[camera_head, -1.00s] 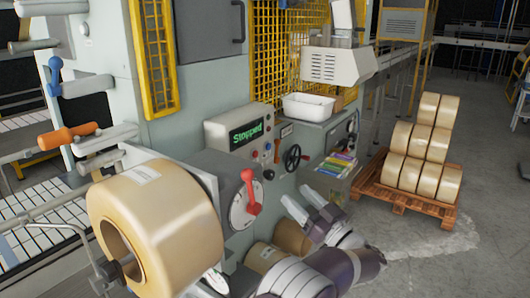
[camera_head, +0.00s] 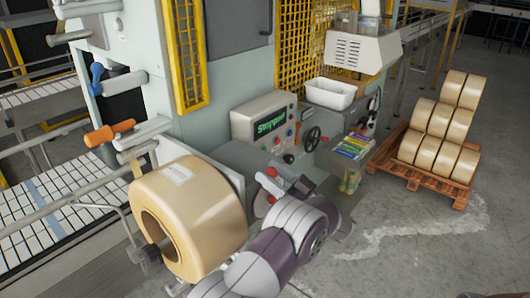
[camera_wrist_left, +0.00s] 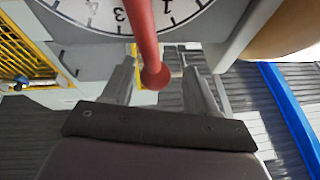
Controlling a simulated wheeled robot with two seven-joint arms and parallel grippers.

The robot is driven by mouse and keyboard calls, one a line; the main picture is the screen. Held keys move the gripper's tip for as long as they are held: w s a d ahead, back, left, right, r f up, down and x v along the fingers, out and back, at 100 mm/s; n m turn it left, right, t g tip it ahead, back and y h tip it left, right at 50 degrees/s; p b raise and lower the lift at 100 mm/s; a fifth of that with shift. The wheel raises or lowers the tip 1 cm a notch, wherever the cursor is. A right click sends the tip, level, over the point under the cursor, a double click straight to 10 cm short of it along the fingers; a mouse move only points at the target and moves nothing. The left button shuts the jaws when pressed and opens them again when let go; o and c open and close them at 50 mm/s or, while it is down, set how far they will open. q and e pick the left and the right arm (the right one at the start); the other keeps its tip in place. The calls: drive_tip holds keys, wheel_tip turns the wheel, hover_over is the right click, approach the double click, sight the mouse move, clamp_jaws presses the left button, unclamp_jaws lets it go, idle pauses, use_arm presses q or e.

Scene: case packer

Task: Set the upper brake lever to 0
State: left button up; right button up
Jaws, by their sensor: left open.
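The upper brake lever is red with a round knob. My left gripper (camera_wrist_left: 158,72) is open, with one finger on each side of the knob. I see gaps between the knob and both fingers. The numeral under the lever is hidden; a 3 and a 1 show beside it. My right gripper is not in view.
A large tan tape roll (camera_head: 205,205) is close to the left of my arm. A control box (camera_head: 264,122) reading "Stopped", a black handwheel (camera_head: 311,139) and a white bin (camera_head: 330,93) are beyond. A pallet (camera_head: 412,181) of rolls stands right, with clear floor before it.

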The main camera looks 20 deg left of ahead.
use_arm(q)
drive_tip(key=shift+p+x, duration=0.3)
drive_tip(key=shift+x, duration=0.5)
drive_tip(key=shift+w+a, duration=0.35)
drive_tip(key=shift+w, duration=0.15)
drive_tip(key=shift+s, duration=0.15)
drive_tip(key=shift+r, duration=0.1)
clamp_jaws()
drive_tip(key=n+b, duration=0.1)
drive_tip(key=b, duration=0.1)
drive_tip(key=s+n+g+b, duration=0.1)
drive_tip(key=b, duration=0.1)
drive_tip(key=s+a+f+n+g+b, duration=0.1)
drive_tip(key=n+b, duration=0.1)
drive_tip(key=shift+s, duration=0.25)
unclamp_jaws()
